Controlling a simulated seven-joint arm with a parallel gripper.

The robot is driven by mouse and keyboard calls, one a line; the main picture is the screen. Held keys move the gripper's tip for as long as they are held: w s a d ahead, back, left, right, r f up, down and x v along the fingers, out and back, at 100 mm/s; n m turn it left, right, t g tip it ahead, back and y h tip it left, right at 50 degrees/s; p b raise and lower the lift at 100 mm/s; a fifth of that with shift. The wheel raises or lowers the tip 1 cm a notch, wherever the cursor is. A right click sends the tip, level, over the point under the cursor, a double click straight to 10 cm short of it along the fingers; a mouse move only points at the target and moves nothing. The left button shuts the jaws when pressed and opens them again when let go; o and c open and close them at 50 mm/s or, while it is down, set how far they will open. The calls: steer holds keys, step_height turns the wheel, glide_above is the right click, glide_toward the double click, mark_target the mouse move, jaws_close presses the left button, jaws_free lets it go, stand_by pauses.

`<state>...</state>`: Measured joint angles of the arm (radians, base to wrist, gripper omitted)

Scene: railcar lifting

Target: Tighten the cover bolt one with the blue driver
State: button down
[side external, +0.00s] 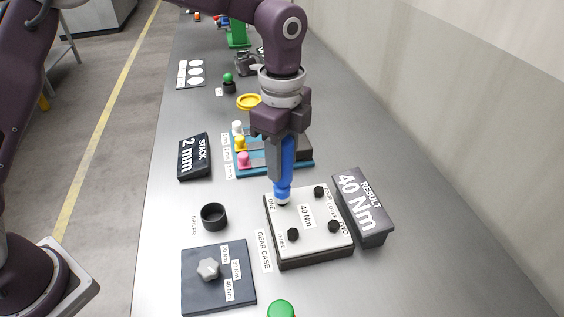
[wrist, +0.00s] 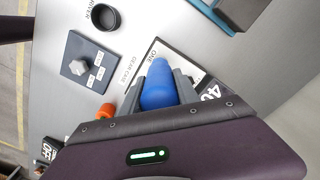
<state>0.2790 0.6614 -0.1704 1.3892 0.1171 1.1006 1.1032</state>
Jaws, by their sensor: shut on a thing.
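My gripper (side external: 282,165) is shut on the blue driver (side external: 284,188), which points straight down. The driver's lower tip is at the corner of the gear case cover (side external: 318,241) marked ONE, and the tip hides bolt one. I cannot tell whether the tip touches the bolt. The cover is light grey, labelled 40 Nm, with black bolts at its other corners, near labels TWO and THREE.
A dark torque plate (side external: 190,292) with a grey knob and an empty black driver ring (side external: 213,216) lie left of the case. The 40 Nm result block (side external: 365,205) stands close on the right. A 2 mm stack block (side external: 194,157) and a blue-edged tray (side external: 300,165) with coloured pegs are behind.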

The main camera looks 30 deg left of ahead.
steer(key=shift+r, duration=1.85)
